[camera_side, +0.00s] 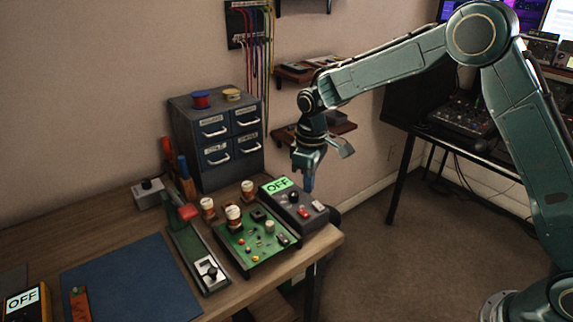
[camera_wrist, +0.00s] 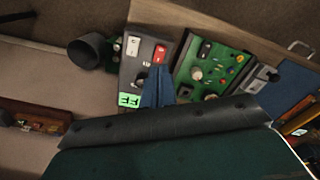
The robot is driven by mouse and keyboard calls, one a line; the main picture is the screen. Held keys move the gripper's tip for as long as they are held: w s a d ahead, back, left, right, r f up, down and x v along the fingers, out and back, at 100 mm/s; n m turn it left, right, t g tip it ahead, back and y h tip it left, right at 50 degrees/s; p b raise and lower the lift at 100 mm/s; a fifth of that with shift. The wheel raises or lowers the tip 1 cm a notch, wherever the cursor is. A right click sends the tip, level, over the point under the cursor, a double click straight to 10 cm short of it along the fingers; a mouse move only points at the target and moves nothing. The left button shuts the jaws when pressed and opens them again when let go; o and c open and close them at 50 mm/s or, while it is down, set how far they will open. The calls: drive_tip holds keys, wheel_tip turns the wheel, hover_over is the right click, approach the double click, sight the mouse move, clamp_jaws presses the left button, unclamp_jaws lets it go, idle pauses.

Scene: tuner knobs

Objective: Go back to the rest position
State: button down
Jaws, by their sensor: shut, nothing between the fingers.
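My gripper (camera_side: 308,184) hangs from my arm in the side view, pointing down above the back of the grey control box (camera_side: 309,218) at the table's right end. Its fingers are together and hold nothing. I cannot tell whether the fingertips touch the box.
A green circuit board (camera_side: 262,240) with several knobs lies left of the box. A grey drawer cabinet (camera_side: 214,143) stands behind. A blue mat (camera_side: 130,280) covers the front left of the wooden table (camera_side: 110,225). Wall shelves (camera_side: 305,70) are near my arm. Open floor lies to the right.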

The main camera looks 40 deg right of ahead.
drive_tip(key=s+d+r+m+t, duration=0.3)
drive_tip(key=s+d+r, duration=0.1)
drive_tip(key=s+r, duration=1.1)
drive_tip(key=s+d+r+m+t, duration=0.1)
drive_tip(key=s, duration=0.7)
drive_tip(key=s+d+r+m+t, duration=0.1)
drive_tip(key=s, duration=0.8)
drive_tip(key=shift+s+d+r+m, duration=0.2)
drive_tip(key=shift+s+d+m, duration=0.05)
drive_tip(key=shift+d+m, duration=0.15)
drive_tip(key=shift+w, duration=0.1)
